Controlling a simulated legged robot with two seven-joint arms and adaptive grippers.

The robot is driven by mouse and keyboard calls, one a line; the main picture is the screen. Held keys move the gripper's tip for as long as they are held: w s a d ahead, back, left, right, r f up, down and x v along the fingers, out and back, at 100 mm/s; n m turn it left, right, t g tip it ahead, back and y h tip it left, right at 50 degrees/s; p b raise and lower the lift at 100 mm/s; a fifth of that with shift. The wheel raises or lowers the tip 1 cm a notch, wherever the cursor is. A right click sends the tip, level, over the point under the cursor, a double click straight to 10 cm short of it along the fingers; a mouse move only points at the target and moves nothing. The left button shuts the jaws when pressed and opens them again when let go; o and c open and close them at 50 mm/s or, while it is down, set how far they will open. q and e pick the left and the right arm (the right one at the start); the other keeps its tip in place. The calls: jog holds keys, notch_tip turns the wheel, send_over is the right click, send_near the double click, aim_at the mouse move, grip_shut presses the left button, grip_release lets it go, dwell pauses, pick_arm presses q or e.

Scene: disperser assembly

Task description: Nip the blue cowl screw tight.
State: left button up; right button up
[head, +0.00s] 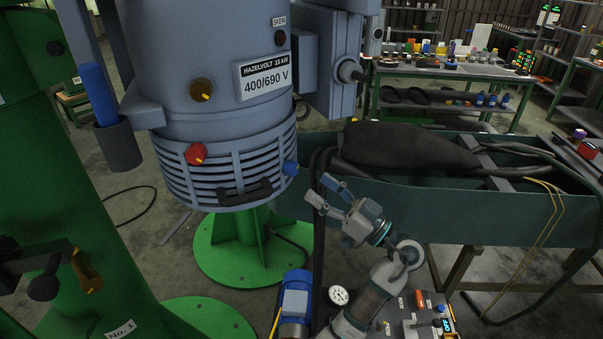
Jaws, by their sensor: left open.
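The blue cowl screw (290,168) is a blue knob on the right side of the slatted cowl (225,172), at the bottom of the grey motor housing. My left gripper (321,190) is below and to the right of the blue screw. Its two fingers are apart, with nothing between them, and point up and left towards the cowl. In the picture a small gap shows between the fingertips and the screw. The screw's threads and seat are hidden. My right gripper is not in view.
A red knob (196,153) sits on the cowl's front left, with a dark handle (245,193) lower down. A green round base (245,262) stands below. A teal trough (440,200) with a dark bag (400,147) lies to the right. A green column (70,210) fills the left.

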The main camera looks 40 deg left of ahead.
aim_at(296, 171)
pick_arm(q)
jog(key=x, duration=0.5)
jog(key=shift+a+f, duration=0.1)
jog(key=shift+a, duration=0.15)
jog(key=shift+a+r, duration=0.25)
jog(key=shift+r, duration=0.05)
jog(key=shift+d+r, duration=0.1)
jog(key=shift+d, duration=0.05)
jog(key=shift+a, duration=0.3)
jog(key=c, duration=1)
jog(key=shift+d, duration=0.1)
grip_shut()
